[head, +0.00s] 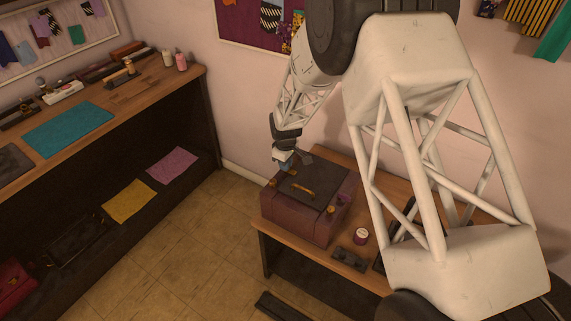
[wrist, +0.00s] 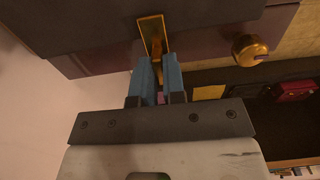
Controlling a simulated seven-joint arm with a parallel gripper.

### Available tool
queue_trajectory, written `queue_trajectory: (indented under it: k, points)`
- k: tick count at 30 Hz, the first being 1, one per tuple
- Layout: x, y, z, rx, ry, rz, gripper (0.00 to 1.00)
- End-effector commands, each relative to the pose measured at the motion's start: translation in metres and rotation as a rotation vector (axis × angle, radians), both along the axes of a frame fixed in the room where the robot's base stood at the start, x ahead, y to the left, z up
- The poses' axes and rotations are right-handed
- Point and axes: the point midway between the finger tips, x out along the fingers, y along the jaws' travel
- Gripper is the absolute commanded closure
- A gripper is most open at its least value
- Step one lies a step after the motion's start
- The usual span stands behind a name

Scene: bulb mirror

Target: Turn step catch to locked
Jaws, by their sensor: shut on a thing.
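A maroon case (head: 294,220) with a dark lid and a brass handle (head: 302,189) sits on the right-hand table. In the wrist view, a brass plate with a small brass lever, which looks like the step catch (wrist: 151,29), is fixed on the case side. My gripper (wrist: 159,63) has its blue fingers closed around the lower part of that lever. A round brass knob (wrist: 249,47) stands to the right of my gripper, apart from it. In the head view my gripper (head: 286,163) is at the case's far left edge, and the catch there is hidden. Whether it is locked I cannot tell.
A small round tin (head: 361,236) and a dark flat object (head: 349,260) lie on the table right of the case. A long workbench (head: 150,95) with cloths and bottles stands on the left. Open tiled floor (head: 165,268) lies between.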

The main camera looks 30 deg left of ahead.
Motion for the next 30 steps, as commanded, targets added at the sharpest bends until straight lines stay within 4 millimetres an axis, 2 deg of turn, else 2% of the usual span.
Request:
queue_trajectory:
  k: [11, 12, 17, 30]
  points:
    - [-0.0002, 0.0005, 0.0003, 0.000, 0.000, -0.007, 1.00]
    - [-0.0002, 0.0005, 0.0003, 0.000, 0.000, -0.007, 0.88]
    - [-0.0001, 0.0004, 0.0003, 0.000, 0.000, -0.006, 0.64]
    - [0.0002, 0.0004, 0.0056, 0.001, -0.001, -0.006, 0.64]
